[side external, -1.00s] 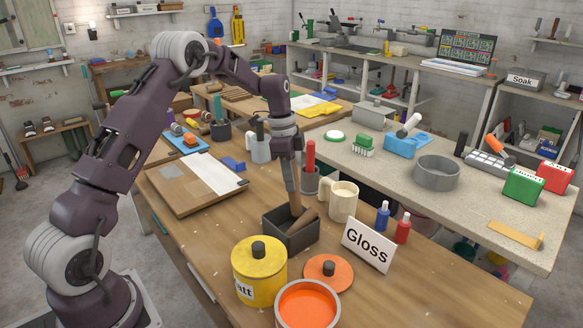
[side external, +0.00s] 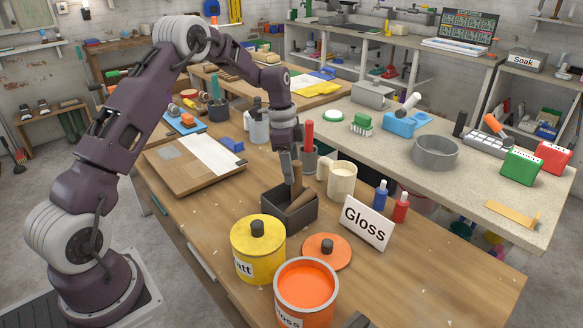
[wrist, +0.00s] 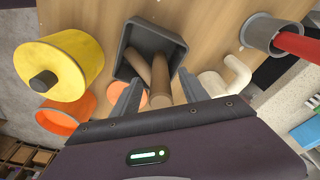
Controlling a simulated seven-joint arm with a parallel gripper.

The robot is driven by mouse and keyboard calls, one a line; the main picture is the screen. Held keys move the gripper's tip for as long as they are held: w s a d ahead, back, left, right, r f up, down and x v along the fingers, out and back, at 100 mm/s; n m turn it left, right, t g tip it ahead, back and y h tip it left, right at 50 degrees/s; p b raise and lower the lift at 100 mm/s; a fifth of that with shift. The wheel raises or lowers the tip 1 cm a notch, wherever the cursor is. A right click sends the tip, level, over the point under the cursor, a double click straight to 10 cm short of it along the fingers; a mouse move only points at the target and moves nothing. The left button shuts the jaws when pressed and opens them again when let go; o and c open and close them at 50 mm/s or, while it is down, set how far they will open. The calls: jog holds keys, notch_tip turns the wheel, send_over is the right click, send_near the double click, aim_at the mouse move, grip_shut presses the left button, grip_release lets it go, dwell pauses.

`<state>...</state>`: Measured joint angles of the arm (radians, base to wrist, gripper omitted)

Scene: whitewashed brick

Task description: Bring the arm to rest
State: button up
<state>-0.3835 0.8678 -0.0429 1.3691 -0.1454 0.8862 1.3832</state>
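My gripper (side external: 290,158) points down over a dark grey open box (side external: 280,211) on the wooden bench. Two brown wooden rods are in the box: one stands nearly upright (side external: 297,178), the other leans (side external: 301,199). In the wrist view my gripper (wrist: 158,92) has its two fingers well apart, with clear space between each finger and the rods. The upright rod's top is close to the fingers in the side view. The box (wrist: 122,62) also shows in the wrist view. The rods' lower ends are hidden inside it.
A yellow can (side external: 257,250), an open orange can (side external: 305,292) and an orange lid (side external: 326,251) stand in front. A cream mug (side external: 342,182), a "Gloss" sign (side external: 367,222) and a pot with a red handle (side external: 308,165) are close by on the right.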

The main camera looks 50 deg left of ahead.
notch_tip(320, 180, up, 8)
jog(key=s+d+r+n+t+y, duration=0.15)
jog(key=s+d+r+n, duration=0.25)
jog(key=s+d+r, duration=0.6)
jog(key=s+d+r+n+t, duration=0.1)
jog(key=s+d+n, duration=0.1)
jog(key=s, duration=1)
jog(key=s+d+n+t, duration=0.2)
jog(key=s+n, duration=0.2)
jog(key=s, duration=0.8)
jog(key=shift+d+r+n, duration=0.2)
jog(key=shift+r+n, duration=0.2)
